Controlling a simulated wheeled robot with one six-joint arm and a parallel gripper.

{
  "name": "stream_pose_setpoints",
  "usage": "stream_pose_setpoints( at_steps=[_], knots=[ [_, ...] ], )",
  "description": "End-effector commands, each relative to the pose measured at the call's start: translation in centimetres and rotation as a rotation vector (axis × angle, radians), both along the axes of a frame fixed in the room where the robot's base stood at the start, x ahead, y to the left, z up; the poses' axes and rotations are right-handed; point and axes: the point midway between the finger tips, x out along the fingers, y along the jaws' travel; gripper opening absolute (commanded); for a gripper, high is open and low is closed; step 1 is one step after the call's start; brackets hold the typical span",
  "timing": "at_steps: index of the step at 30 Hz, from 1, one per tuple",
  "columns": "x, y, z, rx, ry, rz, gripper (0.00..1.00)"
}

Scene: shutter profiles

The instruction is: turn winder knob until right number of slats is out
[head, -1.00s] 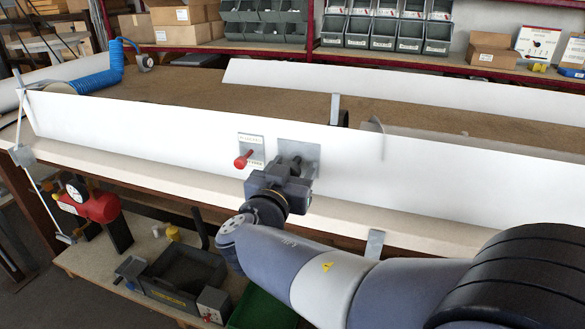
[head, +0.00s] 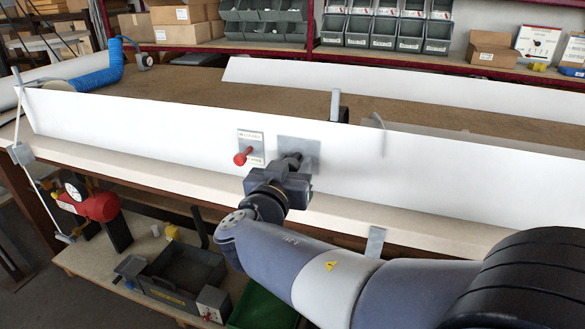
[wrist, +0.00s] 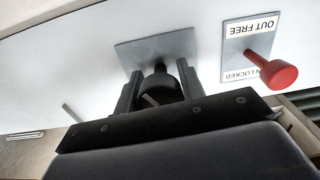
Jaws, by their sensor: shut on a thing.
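The winder knob (wrist: 157,86) is a dark round knob with a pale mark, on a grey square plate (head: 312,150) fixed to a long white panel. My gripper (wrist: 160,84) is shut on the knob, one finger on each side; in the head view my gripper (head: 292,168) largely hides the knob. Left of it in the head view is a red-tipped lever (head: 240,158) on a small plate; it also shows in the wrist view (wrist: 275,73). That plate's labels read "OUT FREE" and "IN LOCKED", upside down in the wrist view. I cannot make out any slats or their number.
The long white panel (head: 130,127) runs along the bench's front edge, with another white panel (head: 400,88) behind. A coiled blue hose (head: 98,80) lies at the back left. A red device (head: 100,206) and a dark tray (head: 185,275) stand on the lower shelf.

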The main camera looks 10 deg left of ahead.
Motion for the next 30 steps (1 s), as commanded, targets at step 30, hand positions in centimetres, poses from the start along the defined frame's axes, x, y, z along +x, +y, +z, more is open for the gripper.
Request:
stream_pose_setpoints(
  at_steps=[30],
  knots=[
    [-0.02,-0.15,0.05,-0.903,0.07,0.002,0.15]
  ],
)
